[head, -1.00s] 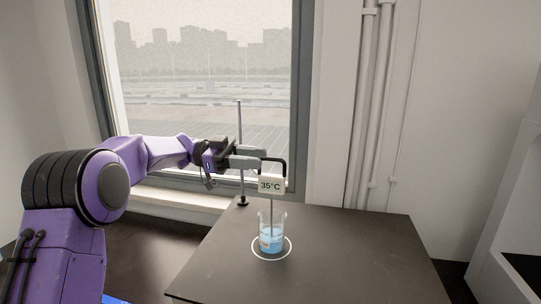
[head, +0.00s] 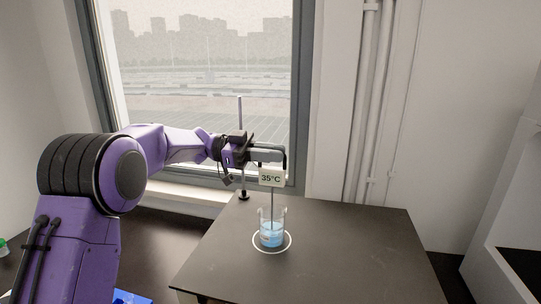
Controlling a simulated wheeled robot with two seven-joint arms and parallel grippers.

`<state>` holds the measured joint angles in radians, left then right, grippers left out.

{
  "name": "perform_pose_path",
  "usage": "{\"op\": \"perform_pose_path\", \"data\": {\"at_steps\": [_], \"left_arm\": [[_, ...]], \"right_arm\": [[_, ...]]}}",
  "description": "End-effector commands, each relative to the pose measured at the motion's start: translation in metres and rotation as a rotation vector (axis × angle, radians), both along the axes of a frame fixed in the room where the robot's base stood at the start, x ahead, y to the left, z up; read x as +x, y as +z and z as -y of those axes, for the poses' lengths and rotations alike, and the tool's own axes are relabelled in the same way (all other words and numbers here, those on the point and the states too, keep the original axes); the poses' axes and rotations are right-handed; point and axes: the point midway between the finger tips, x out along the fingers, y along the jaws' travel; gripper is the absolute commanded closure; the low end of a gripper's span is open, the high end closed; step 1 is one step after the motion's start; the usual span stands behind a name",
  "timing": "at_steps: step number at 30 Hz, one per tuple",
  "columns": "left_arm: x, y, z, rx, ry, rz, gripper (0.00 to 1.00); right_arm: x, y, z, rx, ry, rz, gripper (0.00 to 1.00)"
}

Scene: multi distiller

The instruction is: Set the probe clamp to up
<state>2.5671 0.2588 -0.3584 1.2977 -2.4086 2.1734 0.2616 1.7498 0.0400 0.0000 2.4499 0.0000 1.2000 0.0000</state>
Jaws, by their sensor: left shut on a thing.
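The probe clamp (head: 266,154) is a grey and black arm on a thin upright stand rod (head: 240,112) at the back left of the dark table. A white display reading 35°C (head: 271,177) hangs from its right end. A thin probe (head: 272,205) runs down from it towards a glass beaker of blue liquid (head: 271,235). The beaker stands inside a white ring on the table. My left gripper (head: 246,150) is at the clamp's left part by the rod and is shut on it; its fingers partly hide the clamp. My right gripper is out of view.
The dark table (head: 345,240) is clear to the right of the beaker. A window (head: 200,70) is behind the stand, and vertical pipes (head: 366,110) run up the wall. A white cabinet (head: 510,210) stands at the right.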

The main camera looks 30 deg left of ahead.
Motion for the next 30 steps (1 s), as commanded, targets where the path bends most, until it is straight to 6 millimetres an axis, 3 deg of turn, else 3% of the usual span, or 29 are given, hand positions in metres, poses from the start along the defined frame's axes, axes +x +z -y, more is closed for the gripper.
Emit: {"op": "perform_pose_path", "data": {"at_steps": [1,6,12,16,26,27,28,30], "left_arm": [[0.000,0.020,0.000,0.000,0.001,0.010,1.00],[0.000,0.072,-0.001,-0.001,0.001,0.011,1.00],[0.000,0.116,-0.001,0.000,0.002,0.010,1.00],[0.000,0.127,-0.001,0.000,0.002,0.009,1.00],[-0.001,0.131,-0.001,-0.004,0.002,0.016,1.00],[-0.001,0.131,-0.001,-0.004,0.001,0.018,0.72],[-0.001,0.131,-0.001,-0.005,0.001,0.017,0.64],[-0.001,0.130,-0.001,-0.003,0.002,0.014,0.64]], "right_arm": [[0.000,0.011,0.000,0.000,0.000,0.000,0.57],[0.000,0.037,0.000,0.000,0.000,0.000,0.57],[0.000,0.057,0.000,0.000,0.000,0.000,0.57],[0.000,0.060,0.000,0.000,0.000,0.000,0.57],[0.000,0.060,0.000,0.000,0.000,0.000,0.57],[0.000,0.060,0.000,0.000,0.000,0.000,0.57],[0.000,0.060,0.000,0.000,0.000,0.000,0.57],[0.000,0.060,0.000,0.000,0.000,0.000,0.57]]}}
